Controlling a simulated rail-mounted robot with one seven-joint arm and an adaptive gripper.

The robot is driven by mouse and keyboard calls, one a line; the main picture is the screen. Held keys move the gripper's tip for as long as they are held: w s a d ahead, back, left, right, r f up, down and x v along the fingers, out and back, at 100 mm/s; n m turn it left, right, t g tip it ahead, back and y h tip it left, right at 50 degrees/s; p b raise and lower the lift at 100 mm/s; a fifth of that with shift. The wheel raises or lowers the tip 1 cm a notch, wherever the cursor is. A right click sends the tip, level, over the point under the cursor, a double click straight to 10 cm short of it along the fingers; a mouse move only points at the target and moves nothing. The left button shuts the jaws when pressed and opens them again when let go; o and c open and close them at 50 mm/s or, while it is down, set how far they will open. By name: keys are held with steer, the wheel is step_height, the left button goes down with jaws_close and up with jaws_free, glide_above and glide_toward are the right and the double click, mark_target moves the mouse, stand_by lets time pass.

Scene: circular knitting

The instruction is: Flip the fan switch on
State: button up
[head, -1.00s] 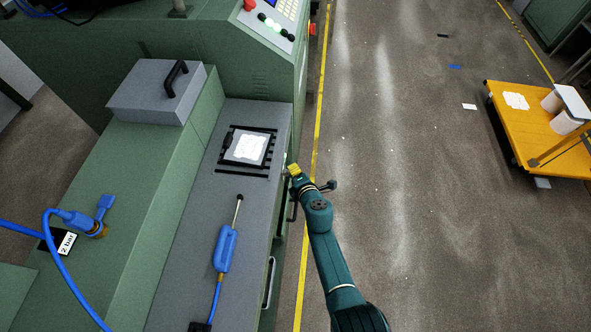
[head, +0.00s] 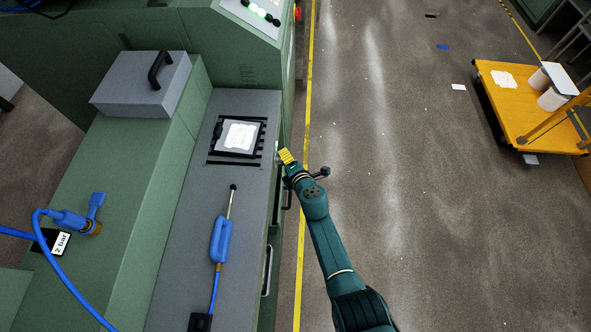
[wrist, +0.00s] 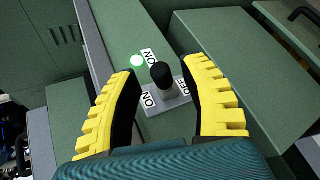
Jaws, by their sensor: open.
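The fan switch (wrist: 166,80) shows in the wrist view as a short lever with a black knob on a grey plate. Labels reading ON and OFF flank its plate, and another small label sits beside a lit green lamp (wrist: 138,61). My gripper (wrist: 166,80) is open, with one yellow finger on each side of the lever. Gaps show between the lever and both fingers. I cannot tell clearly which way the lever leans. In the head view my gripper (head: 284,156) is at the right side of the green machine, and the switch cannot be made out there.
The green machine's grey ledge (head: 190,215) holds a framed white piece (head: 239,135) and a blue-handled tool (head: 221,240). Drawer handles (head: 267,270) stick out along its side. An orange cart (head: 520,110) stands far right.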

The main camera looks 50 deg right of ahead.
steer(key=v, duration=1.1)
steer(key=shift+s+a, duration=0.1)
stand_by(0.5)
